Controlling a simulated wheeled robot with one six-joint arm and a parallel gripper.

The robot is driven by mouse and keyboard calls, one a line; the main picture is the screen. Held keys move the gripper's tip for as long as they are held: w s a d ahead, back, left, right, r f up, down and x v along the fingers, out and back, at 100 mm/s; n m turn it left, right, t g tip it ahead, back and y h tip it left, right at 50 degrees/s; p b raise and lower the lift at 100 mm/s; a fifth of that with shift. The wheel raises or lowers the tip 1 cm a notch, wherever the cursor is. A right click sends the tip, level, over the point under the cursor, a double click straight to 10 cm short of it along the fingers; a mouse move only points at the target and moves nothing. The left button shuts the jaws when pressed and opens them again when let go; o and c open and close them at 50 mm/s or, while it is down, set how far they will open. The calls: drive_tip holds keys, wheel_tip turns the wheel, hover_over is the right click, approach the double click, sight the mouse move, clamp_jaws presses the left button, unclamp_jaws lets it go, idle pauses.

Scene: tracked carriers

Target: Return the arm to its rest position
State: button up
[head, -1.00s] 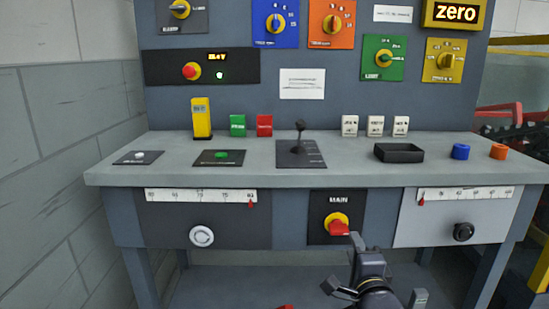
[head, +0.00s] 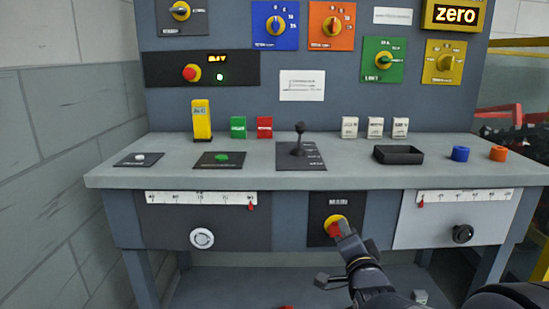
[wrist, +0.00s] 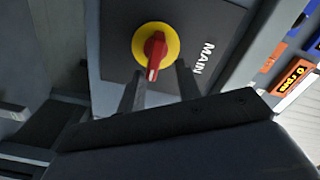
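My gripper (head: 343,228) is in front of the MAIN panel in the head view, its tip overlapping the lower right of the red and yellow MAIN switch (head: 331,223). In the wrist view the two dark fingers of my gripper (wrist: 160,82) stand apart with nothing between their tips. The red handle of the MAIN switch (wrist: 156,50) shows just beyond them, pointing toward the gap. I cannot tell whether the fingers touch the switch. My arm reaches up from the lower right.
A grey bench (head: 350,179) stands ahead, with a joystick (head: 299,143), a black tray (head: 399,154) and several buttons on top. Knobs (head: 201,238) sit left and right on its front. A block wall (head: 60,150) closes the left side.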

drive_tip(key=n+p, duration=0.2)
drive_tip(key=n, duration=0.2)
drive_tip(key=a+r+n+p, duration=0.1)
drive_tip(key=n+p, duration=0.5)
drive_tip(key=n, duration=0.1)
drive_tip(key=shift+a+r+n, duration=0.15)
drive_tip(key=shift+a+n, duration=0.15)
drive_tip(key=shift+a, duration=0.1)
drive_tip(key=shift+s, duration=0.55)
drive_tip(key=shift+d, duration=0.1)
